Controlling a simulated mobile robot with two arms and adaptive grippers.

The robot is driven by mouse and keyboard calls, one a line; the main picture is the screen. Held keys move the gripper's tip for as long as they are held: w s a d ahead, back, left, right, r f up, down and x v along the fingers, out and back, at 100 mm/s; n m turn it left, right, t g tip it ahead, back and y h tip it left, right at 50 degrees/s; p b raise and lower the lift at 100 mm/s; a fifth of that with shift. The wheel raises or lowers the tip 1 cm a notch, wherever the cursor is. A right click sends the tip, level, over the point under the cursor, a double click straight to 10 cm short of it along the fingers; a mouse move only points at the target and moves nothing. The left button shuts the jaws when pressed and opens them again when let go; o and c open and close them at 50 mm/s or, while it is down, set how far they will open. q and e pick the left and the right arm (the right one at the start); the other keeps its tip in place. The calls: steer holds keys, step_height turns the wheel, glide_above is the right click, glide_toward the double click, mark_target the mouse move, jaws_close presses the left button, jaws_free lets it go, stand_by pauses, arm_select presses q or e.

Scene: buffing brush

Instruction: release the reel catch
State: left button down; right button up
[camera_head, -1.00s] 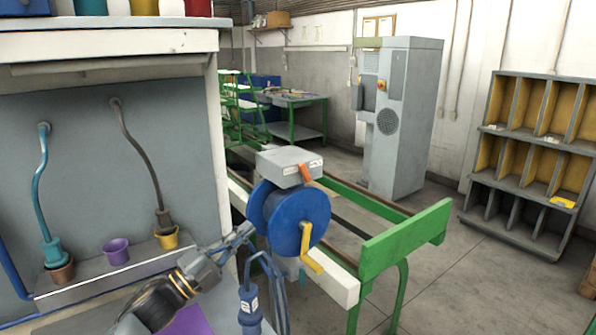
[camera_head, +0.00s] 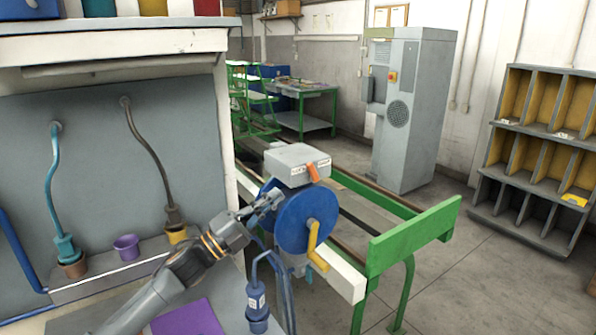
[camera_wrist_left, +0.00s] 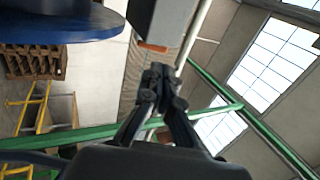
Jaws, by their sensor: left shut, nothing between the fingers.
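The blue reel (camera_head: 303,222) hangs below a grey box (camera_head: 290,163) with an orange lever (camera_head: 313,172), which looks like the catch, at its front right. A yellow crank (camera_head: 315,248) sits on the reel's face. My left gripper (camera_head: 272,198) is shut and empty at the reel's upper left edge, below the box; I cannot tell whether it touches the reel. In the left wrist view its closed fingertips (camera_wrist_left: 162,80) point up toward the box, whose orange part (camera_wrist_left: 152,46) shows just beyond them. The reel's blue rim (camera_wrist_left: 70,28) is at upper left. My right gripper is not in view.
A green-ended bench frame (camera_head: 412,235) stands behind and right. The panel with hanging cables and small cups (camera_head: 126,247) is at left.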

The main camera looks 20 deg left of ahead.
mark_target(308, 170)
arm_select(q)
steer(key=p+x, duration=0.2)
steer(key=x, duration=0.4)
steer(key=shift+w+d+r, duration=0.15)
steer(key=shift+r, duration=0.1)
steer(key=shift+w+d+r+p, duration=0.1)
steer(key=shift+w+d+p, duration=0.3)
steer(key=shift+w+p, duration=0.1)
